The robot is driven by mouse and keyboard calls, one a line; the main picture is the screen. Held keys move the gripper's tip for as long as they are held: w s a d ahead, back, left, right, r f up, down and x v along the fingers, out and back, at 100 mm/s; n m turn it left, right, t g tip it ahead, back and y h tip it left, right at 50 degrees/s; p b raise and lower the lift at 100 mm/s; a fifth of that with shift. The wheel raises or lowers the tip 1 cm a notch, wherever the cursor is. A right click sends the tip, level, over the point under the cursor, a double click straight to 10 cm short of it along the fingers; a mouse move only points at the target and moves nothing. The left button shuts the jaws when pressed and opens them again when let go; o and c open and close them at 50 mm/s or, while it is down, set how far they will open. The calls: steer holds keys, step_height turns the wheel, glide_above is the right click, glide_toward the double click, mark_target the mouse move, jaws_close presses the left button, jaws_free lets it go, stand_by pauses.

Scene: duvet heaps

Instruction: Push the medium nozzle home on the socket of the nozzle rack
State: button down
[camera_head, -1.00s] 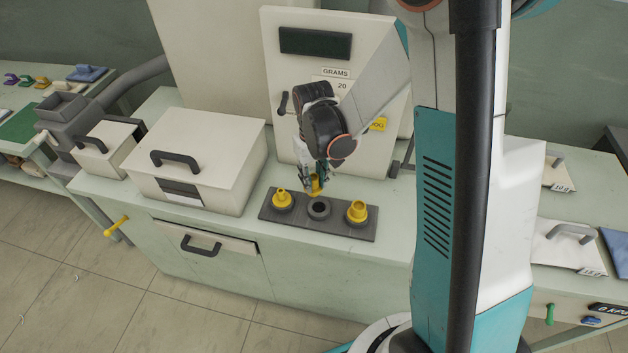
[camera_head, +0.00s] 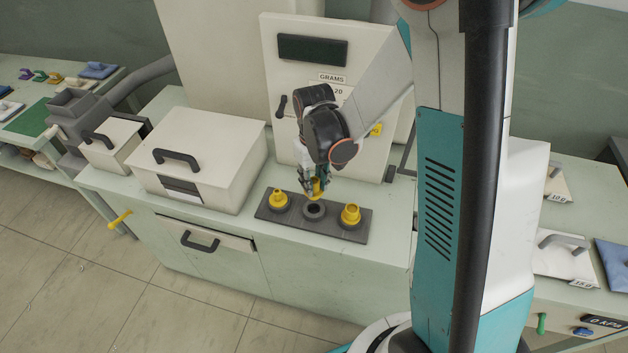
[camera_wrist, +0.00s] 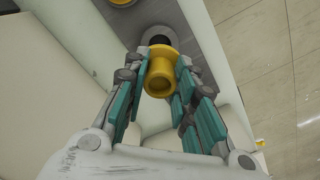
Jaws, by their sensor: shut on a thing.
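My gripper (camera_head: 314,185) is shut on a yellow nozzle (camera_head: 319,187), which also shows between the teal fingers in the wrist view (camera_wrist: 160,78). The nozzle is above and slightly behind the empty middle socket of the dark grey nozzle rack (camera_head: 331,226). In the wrist view the dark socket ring (camera_wrist: 158,36) shows just beyond the nozzle's flange, partly covered by it. Whether they touch I cannot tell. Two other yellow nozzles stand on the rack's outer sockets, a left one (camera_head: 279,198) and a wider right one (camera_head: 350,214).
A white lidded box (camera_head: 200,165) stands left of the rack. A white machine panel marked GRAMS (camera_head: 290,85) rises behind it. A drawer (camera_head: 205,234) is in the bench front below. The bench strip before the rack is narrow.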

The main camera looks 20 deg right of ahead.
mark_target(314, 180)
steer(key=shift+f+b, duration=2)
steer(key=shift+f, duration=0.6)
steer(key=shift+f+b, duration=1.7)
steer(key=shift+b, duration=0.3)
steer(key=c, duration=1.2)
jaws_free()
steer(key=shift+c, duration=0.2)
step_height(314, 180, up, 12)
steer(key=shift+r, duration=0.1)
steer(key=s+r+m+t, duration=0.1)
steer(key=s+r+t, duration=0.6)
steer(key=s, duration=0.8)
step_height(314, 180, up, 2)
steer(key=shift+r+m, duration=0.1)
steer(key=shift+m, duration=0.3)
